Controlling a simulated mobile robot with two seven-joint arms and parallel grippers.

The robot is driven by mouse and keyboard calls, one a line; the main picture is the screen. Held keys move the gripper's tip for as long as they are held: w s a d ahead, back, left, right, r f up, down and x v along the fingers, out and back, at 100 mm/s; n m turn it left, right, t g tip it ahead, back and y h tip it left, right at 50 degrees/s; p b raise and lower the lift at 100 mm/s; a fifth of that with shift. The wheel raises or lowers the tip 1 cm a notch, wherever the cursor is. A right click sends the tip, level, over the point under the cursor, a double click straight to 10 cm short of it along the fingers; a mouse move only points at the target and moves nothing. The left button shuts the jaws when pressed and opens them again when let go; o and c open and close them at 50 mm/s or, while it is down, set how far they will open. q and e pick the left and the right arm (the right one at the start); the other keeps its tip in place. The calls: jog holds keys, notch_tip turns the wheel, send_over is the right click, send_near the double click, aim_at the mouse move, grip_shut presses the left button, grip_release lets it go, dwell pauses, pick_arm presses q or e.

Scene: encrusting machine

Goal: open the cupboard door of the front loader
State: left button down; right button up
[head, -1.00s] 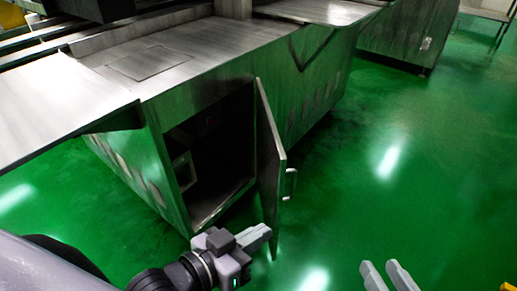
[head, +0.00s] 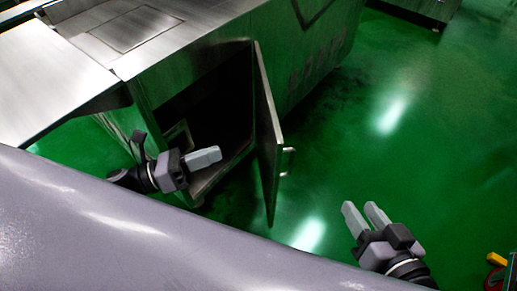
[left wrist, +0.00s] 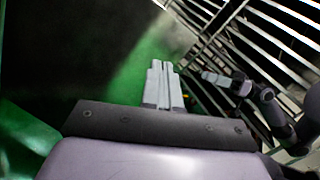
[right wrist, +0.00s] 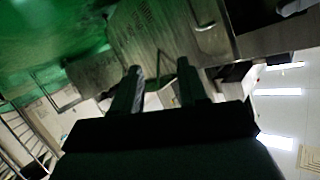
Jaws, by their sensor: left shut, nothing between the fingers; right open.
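The cupboard door (head: 266,135) of the steel machine stands swung outward, with its bar handle (head: 287,161) on the outer face to the right. The dark cupboard opening (head: 215,110) shows to the left of the door. My left gripper (head: 219,155) is shut and empty, in front of the opening, left of the door's inner face; I cannot tell whether it touches anything. It also shows shut in the left wrist view (left wrist: 163,68). My right gripper (head: 362,208) is open and empty over the floor, right of the door and apart from it. Its two spread fingers show in the right wrist view (right wrist: 157,75).
The machine's steel top (head: 130,30) and a side shelf (head: 50,85) overhang left of the cupboard. Green floor (head: 400,130) is clear to the right. A yellow and red object (head: 496,262) lies at the lower right edge.

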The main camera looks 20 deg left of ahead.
aim_at(273, 154)
pick_arm(q)
jog(key=w+d+m+g, duration=0.1)
jog(key=d+m, duration=0.1)
jog(key=d, duration=0.1)
jog(key=w+d+m+g, duration=0.1)
jog(key=w+d+m, duration=0.1)
jog(key=d+m, duration=0.1)
jog(key=w+d+f+m+g+h+b, duration=0.1)
jog(key=d+m, duration=0.1)
jog(key=d, duration=0.1)
jog(key=shift+w+d+f+m+g, duration=0.1)
jog(key=shift+w+d+m+g, duration=0.2)
jog(key=shift+d+g, duration=0.1)
pick_arm(e)
jog(key=shift+w+a+y, duration=0.15)
jog(key=shift+a+y, duration=0.35)
jog(key=shift+a, duration=0.1)
pick_arm(q)
jog(key=shift+d, duration=0.1)
pick_arm(e)
jog(key=shift+d, duration=0.1)
